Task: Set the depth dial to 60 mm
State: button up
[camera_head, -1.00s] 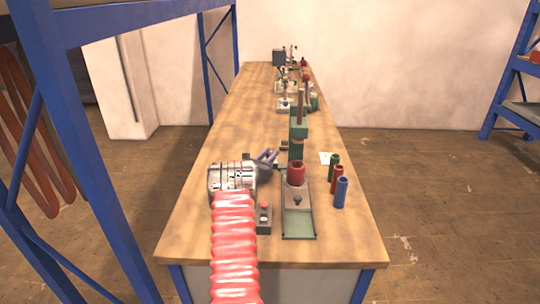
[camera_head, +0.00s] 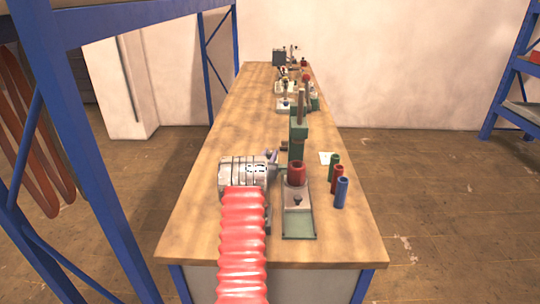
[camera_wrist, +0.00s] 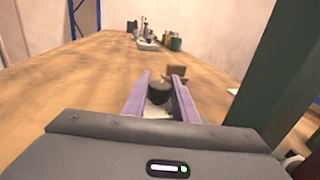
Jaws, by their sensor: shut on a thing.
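The green drill-press-like stand (camera_head: 298,138) is on the near part of the bench, with a red cup (camera_head: 297,171) on its grey base. My gripper (camera_head: 273,158) is at the left of its column. In the wrist view, the purple fingers of my gripper (camera_wrist: 160,80) are closed on a dark round knob (camera_wrist: 160,93), which appears to be the depth dial. A brown block (camera_wrist: 177,73) shows just beyond it. The dial's scale and setting cannot be read. In the head view my arm's wrist hides part of the area left of the stand.
Green, red and blue cylinders (camera_head: 337,180) stand right of the stand, by a small pale card (camera_head: 326,157). More bench equipment (camera_head: 290,95) stands at the far end. The wooden bench (camera_head: 235,110) is clear in between. A blue rack frame (camera_head: 75,140) rises at the left.

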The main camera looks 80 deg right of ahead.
jog(key=o, duration=1)
jog(key=shift+o, duration=0.2)
jog(key=shift+a, duration=0.1)
jog(key=shift+w+a, duration=0.2)
jog(key=shift+a, duration=6.6)
